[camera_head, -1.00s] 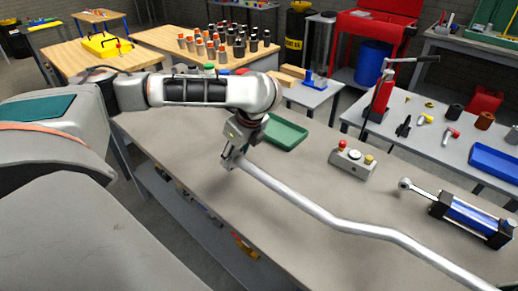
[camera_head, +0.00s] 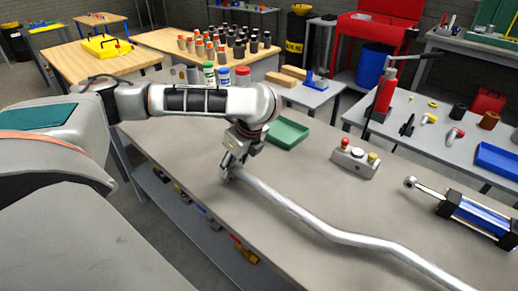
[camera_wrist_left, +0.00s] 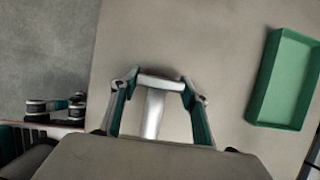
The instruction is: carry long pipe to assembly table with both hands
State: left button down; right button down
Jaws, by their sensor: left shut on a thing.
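The long pipe (camera_head: 345,236) is silver and bent. In the head view it runs from my left gripper toward the lower right, over the grey table (camera_head: 215,215), and leaves the picture at the bottom. In the left wrist view the pipe (camera_wrist_left: 153,115) lies between the two fingers of the left gripper (camera_wrist_left: 158,85). I cannot tell whether the pipe touches the tabletop. My right gripper is not in view.
On the grey table are a green tray (camera_head: 288,134), a button box (camera_head: 355,160) and a blue cylinder (camera_head: 480,216). Several bottles (camera_head: 224,76) stand behind my left arm. A second table (camera_head: 430,150) on the right holds tools and a blue bin (camera_head: 497,159).

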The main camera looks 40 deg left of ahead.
pick_arm(q)
jog(key=shift+f, duration=0.3)
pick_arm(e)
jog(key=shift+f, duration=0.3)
pick_arm(q)
jog(key=c, duration=1.1)
grip_release()
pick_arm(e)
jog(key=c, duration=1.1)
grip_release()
pick_arm(q)
jog(key=shift+s+r, duration=0.1)
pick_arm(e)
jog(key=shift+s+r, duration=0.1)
pick_arm(q)
jog(key=v, duration=1.2)
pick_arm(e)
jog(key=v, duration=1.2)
